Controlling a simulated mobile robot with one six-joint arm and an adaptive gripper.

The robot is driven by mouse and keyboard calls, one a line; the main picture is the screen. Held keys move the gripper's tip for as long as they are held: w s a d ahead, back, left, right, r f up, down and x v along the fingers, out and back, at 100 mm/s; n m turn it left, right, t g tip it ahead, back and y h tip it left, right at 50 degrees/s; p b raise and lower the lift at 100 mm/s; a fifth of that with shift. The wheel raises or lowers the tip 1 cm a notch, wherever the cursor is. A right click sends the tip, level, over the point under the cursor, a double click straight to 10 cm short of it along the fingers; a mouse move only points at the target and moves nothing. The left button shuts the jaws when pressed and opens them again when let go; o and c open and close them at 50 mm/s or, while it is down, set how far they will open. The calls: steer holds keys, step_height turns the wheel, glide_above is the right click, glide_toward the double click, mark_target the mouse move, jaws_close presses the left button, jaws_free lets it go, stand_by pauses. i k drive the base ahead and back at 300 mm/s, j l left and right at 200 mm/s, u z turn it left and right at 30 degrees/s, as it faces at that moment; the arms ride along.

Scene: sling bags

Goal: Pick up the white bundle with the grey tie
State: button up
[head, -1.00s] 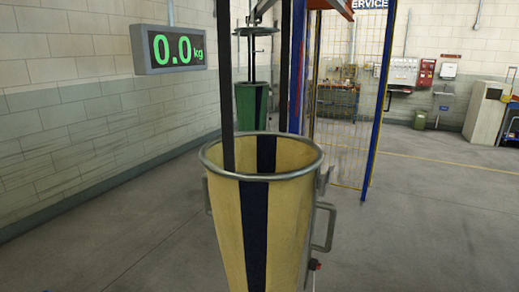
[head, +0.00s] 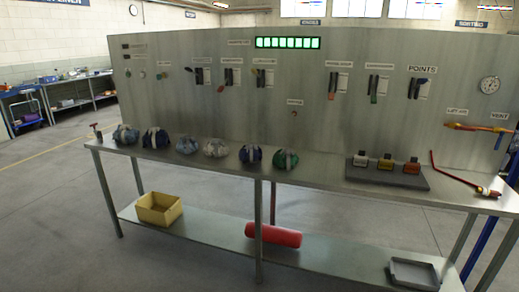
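Several small tied bundles lie in a row along the back-left part of a metal workbench (head: 225,172). My gripper is not in view.
A green bundle (head: 286,160) ends the row at right. A dark tray with three coloured blocks (head: 386,178) and a red bent rod (head: 455,180) lie farther right. The lower shelf holds a yellow bin (head: 158,211) and a red cylinder (head: 273,235). Floor in front is clear.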

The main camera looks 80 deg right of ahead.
mark_target(216, 148)
steer(key=z, duration=2.55)
steer(key=i+j+z, duration=1.25)
steer(key=i+j, duration=0.2)
steer(key=j, duration=0.2)
steer(key=i+j, duration=0.2)
steer(key=j, duration=0.15)
steer(key=i+j, duration=0.15)
steer(key=j, duration=0.25)
steer(key=i+j+z, duration=0.1)
steer(key=j, duration=0.25)
steer(key=i+j, duration=0.45)
steer(key=j, duration=0.35)
